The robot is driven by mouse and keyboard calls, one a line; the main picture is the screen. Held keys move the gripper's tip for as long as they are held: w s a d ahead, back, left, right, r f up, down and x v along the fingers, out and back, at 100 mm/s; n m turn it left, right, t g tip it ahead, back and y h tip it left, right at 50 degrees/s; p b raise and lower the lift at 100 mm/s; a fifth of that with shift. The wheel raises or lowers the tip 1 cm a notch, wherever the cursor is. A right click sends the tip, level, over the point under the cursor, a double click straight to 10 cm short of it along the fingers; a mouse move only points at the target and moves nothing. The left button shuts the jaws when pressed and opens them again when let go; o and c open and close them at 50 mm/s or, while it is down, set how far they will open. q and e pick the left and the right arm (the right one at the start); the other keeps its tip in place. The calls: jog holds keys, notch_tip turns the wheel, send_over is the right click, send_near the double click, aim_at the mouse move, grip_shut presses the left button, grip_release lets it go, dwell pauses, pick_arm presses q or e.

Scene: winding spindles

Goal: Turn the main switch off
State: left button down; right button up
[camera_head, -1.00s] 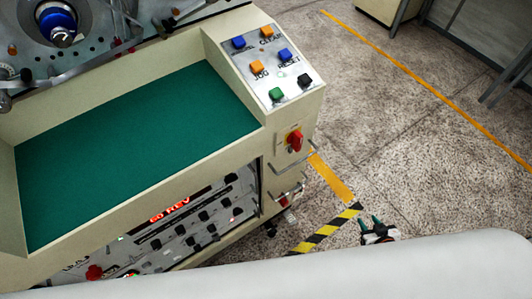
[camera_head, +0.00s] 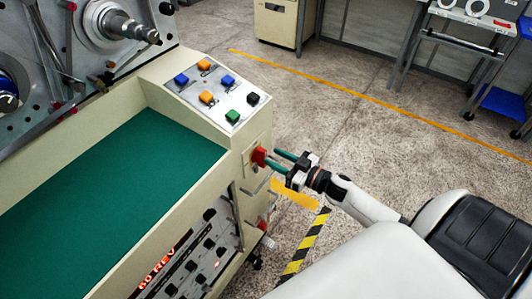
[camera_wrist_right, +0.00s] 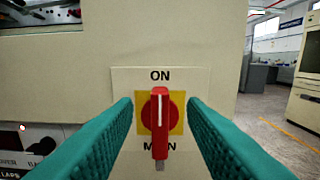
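The main switch (camera_head: 259,157) is a red rotary knob on the end face of the cream machine. In the right wrist view the red handle (camera_wrist_right: 160,122) stands upright on a yellow square, with "ON" above it and "MAIN", partly covered, below. My right gripper (camera_head: 277,160) is in front of the switch, its teal fingers pointing at it. In the wrist view the fingers are apart, one on each side of the handle, with visible gaps. Whether the tips reach alongside the handle in depth is hard to tell. My left gripper is not in view.
A sloped panel (camera_head: 218,88) with coloured push buttons lies above the switch. A metal handle (camera_head: 256,186) sticks out just below it. The green-topped bed (camera_head: 110,190) extends left. The floor (camera_head: 370,150) right of the machine is open.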

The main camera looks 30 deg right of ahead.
aim_at(266, 153)
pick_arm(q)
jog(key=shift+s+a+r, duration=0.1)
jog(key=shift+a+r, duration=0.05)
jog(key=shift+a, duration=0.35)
pick_arm(e)
jog(key=shift+x, duration=1.95)
grip_shut()
